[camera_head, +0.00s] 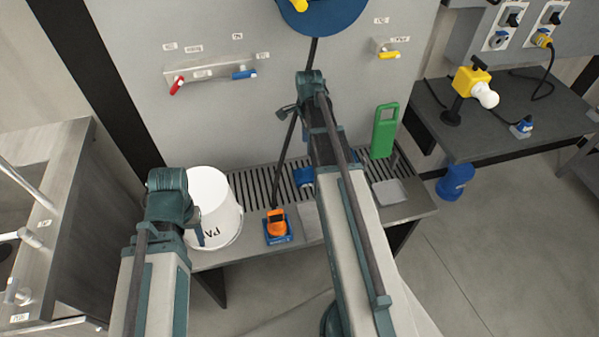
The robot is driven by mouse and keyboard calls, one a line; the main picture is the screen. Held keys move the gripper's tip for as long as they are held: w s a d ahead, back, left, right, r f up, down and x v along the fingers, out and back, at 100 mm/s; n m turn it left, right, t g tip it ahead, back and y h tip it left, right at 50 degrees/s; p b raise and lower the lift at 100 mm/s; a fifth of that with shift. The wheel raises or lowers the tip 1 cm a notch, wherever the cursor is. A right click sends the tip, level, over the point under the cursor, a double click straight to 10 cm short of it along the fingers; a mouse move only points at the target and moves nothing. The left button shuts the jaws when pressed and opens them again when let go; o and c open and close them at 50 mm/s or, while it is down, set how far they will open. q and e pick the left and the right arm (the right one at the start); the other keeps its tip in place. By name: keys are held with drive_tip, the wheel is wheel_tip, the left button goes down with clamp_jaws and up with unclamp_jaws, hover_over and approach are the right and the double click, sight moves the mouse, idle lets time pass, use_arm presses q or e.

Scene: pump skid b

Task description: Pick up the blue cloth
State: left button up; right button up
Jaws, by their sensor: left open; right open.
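A blue patch (303,176) shows on the slatted bench, left of my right arm and partly hidden by it. I cannot tell for sure whether it is the blue cloth. My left gripper (198,234) is mostly hidden behind its own arm, in front of the white bucket. It is open, with nothing seen in it. My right gripper (289,112) shows only in part beside the far end of its arm, over the panel in the picture. It is open, with nothing seen in it.
A white bucket (212,200), an orange item on a blue base (278,240), a grey pad (390,192) and a green handled block (384,132) stand on the bench. A dark rod (289,150) slants down to it. The panel carries red, blue and yellow valve handles.

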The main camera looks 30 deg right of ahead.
sight(306, 167)
drive_tip(key=shift+w+f+b, duration=0.15)
drive_tip(key=shift+f+b, duration=6.8)
drive_tip(key=shift+r, duration=0.1)
clamp_jaws()
